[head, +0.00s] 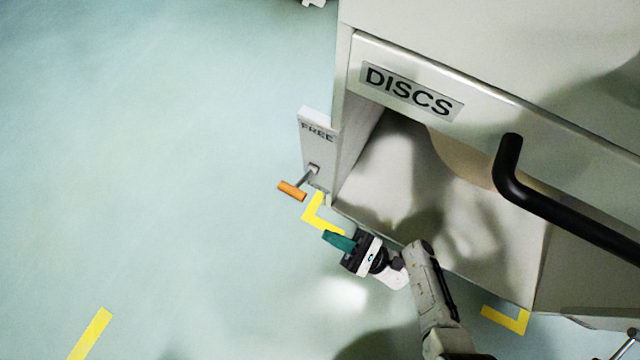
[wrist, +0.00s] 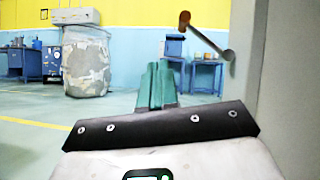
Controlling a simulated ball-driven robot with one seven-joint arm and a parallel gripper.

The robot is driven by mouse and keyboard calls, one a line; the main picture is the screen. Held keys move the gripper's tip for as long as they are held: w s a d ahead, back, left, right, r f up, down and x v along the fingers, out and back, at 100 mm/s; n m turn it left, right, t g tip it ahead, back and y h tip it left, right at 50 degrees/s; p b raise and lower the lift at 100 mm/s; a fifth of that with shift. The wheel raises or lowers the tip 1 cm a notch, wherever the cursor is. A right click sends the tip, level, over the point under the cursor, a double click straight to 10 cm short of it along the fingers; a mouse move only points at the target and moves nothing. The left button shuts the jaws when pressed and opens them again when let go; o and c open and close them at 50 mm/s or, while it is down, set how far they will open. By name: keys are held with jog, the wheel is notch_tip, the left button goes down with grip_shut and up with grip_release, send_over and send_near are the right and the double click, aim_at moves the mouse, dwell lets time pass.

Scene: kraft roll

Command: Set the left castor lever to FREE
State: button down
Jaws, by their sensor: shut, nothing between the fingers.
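The left castor lever (head: 292,191) has an orange grip on a thin metal rod. It sticks out from a pale plate (head: 317,150) at the cabinet's left corner, below the word FREE. In the wrist view the lever (wrist: 207,36) shows at the upper right, its rod sloping from an upper-left grip down to a round pivot at the right. My gripper (head: 336,241) has green fingers that are shut and empty. It is right of and below the lever in the head view, apart from it. In the wrist view the closed fingers (wrist: 156,85) are left of and below the lever.
The cabinet (head: 400,18) labelled DISCS, with a black handle (head: 510,180), fills the right side. Its lower bay is open. Yellow floor marks (head: 314,214) lie near its corners. The floor left of the lever is clear. A wrapped bale (wrist: 86,62) and blue tables stand far off.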

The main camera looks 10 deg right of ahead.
jog(key=shift+s+a+v, duration=0.1)
jog(key=shift+s+v, duration=0.1)
jog(key=shift+v, duration=0.8)
jog(key=shift+s+a+v, duration=0.1)
jog(key=shift+s+v, duration=0.1)
jog(key=shift+v, duration=0.75)
